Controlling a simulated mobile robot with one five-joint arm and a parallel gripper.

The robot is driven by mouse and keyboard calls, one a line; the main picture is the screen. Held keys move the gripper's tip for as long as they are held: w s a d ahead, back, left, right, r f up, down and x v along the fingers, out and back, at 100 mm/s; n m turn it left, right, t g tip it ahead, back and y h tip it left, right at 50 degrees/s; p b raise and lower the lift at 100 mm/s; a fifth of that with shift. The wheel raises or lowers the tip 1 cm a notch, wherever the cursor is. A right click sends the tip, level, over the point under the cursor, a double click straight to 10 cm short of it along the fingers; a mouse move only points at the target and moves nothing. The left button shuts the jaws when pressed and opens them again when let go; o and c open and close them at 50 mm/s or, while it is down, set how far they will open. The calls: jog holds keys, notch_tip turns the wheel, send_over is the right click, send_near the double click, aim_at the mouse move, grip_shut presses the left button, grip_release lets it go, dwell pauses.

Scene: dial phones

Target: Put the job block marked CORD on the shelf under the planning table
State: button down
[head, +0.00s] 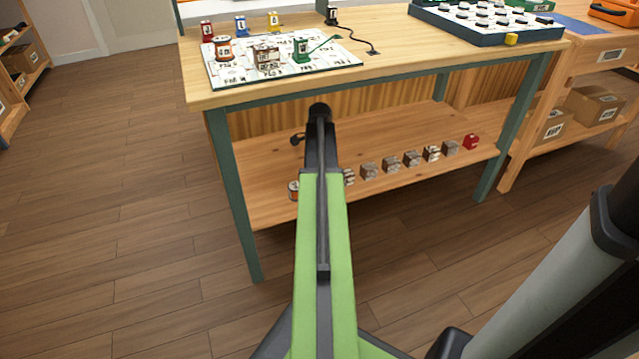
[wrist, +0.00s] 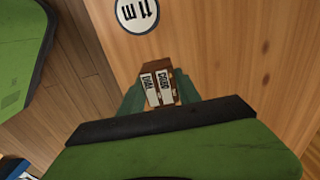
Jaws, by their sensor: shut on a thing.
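My gripper (wrist: 161,88) is shut on a small brown block (wrist: 157,67) in the wrist view. The block has two white labels. One seems to read DIAL; the other is too blurred to read surely. A wooden surface (wrist: 220,45), which looks like the shelf, lies beyond the block; I cannot tell whether they touch. In the head view my arm reaches toward the planning table (head: 400,45), and its green link hides the gripper and held block. The shelf (head: 265,165) under the table carries a row of grey-brown blocks (head: 390,164) toward the right.
A red block (head: 471,142) ends the row, and a small spool (head: 293,188) stands at the shelf's left front. Table legs (head: 235,200) flank the shelf. A white board (head: 280,62) with small pieces lies on top.

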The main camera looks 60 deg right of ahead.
notch_tip(320, 180, down, 2)
jog(key=shift+f+b, duration=0.15)
jog(key=shift+b, duration=0.3)
jog(key=shift+r, duration=0.25)
jog(key=shift+f, duration=0.2)
jog(key=c, duration=0.9)
grip_release()
jog(key=shift+o, duration=0.2)
notch_tip(320, 180, up, 8)
jog(key=p, duration=0.8)
jog(key=shift+r, duration=0.1)
